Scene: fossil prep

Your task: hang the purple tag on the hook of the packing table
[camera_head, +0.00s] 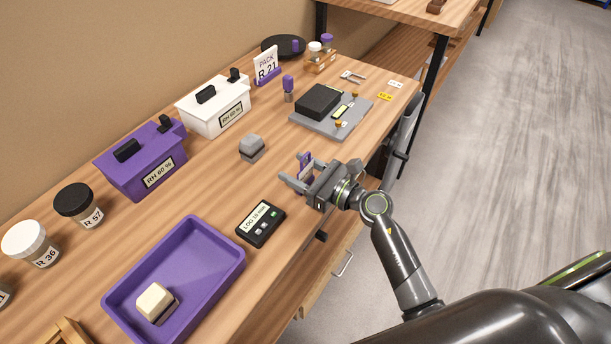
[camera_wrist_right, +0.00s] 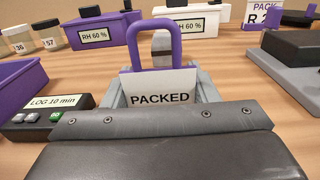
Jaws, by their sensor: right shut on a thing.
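The purple tag (camera_wrist_right: 153,42) has a square purple loop on top and a white label reading PACKED. It stands upright between the fingers of my right gripper (camera_wrist_right: 160,92), which is shut on it. In the head view the tag (camera_head: 306,164) shows as a small purple piece between the jaws of my right gripper (camera_head: 294,169), over the front part of the wooden table. A small dark piece (camera_head: 322,236) sits at the table's front edge; I cannot tell whether it is the hook. My left gripper is not in view.
A grey block (camera_head: 252,147) lies beyond the gripper. A black LOG 10 min timer (camera_head: 261,223) and a purple tray (camera_head: 215,231) are nearer left. A grey plate with a black box (camera_head: 318,101) stands behind right. Purple (camera_head: 140,162) and white (camera_head: 214,104) lidded boxes line the back.

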